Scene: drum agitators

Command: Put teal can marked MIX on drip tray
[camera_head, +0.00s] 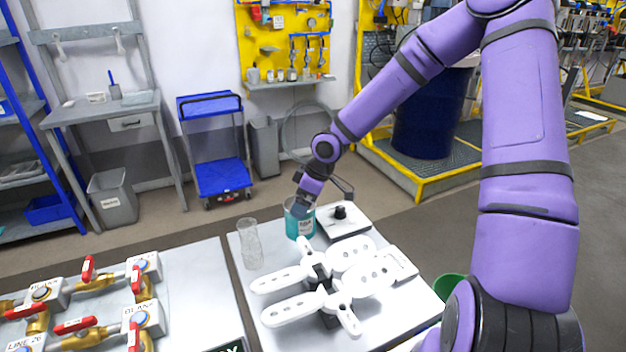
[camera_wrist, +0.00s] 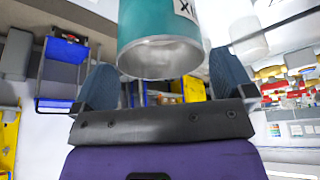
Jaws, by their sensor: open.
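The teal can (camera_head: 292,226) with a white label stands upright on the grey-white table (camera_head: 245,290), near its back edge. My gripper (camera_head: 301,203) is at the can's upper part in the head view. In the wrist view, the open fingers (camera_wrist: 163,82) are to either side of the can (camera_wrist: 155,25), whose label shows only part of its marking. I cannot tell whether the fingers touch it. I cannot tell for sure which thing is the drip tray.
A clear bottle (camera_head: 250,245) stands left of the can. A flat pale unit with a black knob (camera_head: 342,212) is close on its right. White paddle-like agitators (camera_head: 330,278) fill the table's middle. Red-handled valves (camera_head: 85,300) are on the left table. A green bin (camera_head: 449,287) is at right.

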